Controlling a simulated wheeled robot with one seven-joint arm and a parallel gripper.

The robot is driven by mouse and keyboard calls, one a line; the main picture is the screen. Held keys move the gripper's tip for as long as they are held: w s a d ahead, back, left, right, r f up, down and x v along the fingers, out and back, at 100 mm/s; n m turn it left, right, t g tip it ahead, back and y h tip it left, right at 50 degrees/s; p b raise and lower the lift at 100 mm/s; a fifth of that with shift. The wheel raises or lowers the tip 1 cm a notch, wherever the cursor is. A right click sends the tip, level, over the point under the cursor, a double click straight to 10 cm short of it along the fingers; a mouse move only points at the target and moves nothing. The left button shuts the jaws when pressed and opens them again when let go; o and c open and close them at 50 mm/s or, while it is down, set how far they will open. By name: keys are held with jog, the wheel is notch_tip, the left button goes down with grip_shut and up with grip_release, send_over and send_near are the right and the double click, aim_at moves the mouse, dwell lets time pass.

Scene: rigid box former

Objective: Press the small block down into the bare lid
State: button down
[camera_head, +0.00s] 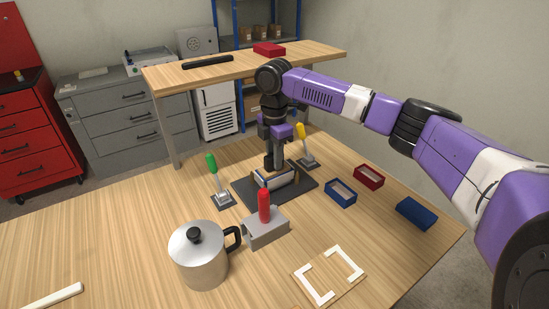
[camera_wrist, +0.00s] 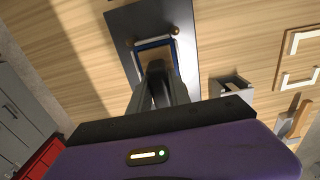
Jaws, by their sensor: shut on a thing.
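My gripper (camera_head: 273,165) points down over the dark plate (camera_head: 309,184) in the middle of the table. It is shut on a small block that its fingers almost wholly hide. Below is a shallow, blue-edged lid (camera_head: 272,181) with pale sides, held in the former on the plate. In the wrist view, my gripper (camera_wrist: 156,68) reaches inside the outline of the blue-edged lid (camera_wrist: 139,62). I cannot tell whether the block touches the lid's floor.
A red-handled clamp block (camera_head: 264,229) and a metal pot (camera_head: 200,258) stand in front. Green-handled (camera_head: 215,180) and yellow-handled (camera_head: 304,146) clamps flank the plate. Blue (camera_head: 341,193) and red (camera_head: 369,176) open trays and a blue box (camera_head: 417,213) lie right. A raised shelf (camera_head: 225,75) stands behind.

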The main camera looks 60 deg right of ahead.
jog(key=shift+s+f, duration=0.1)
jog(key=shift+f, duration=0.1)
jog(key=shift+r+p, duration=3.4)
jog(key=shift+r, duration=0.5)
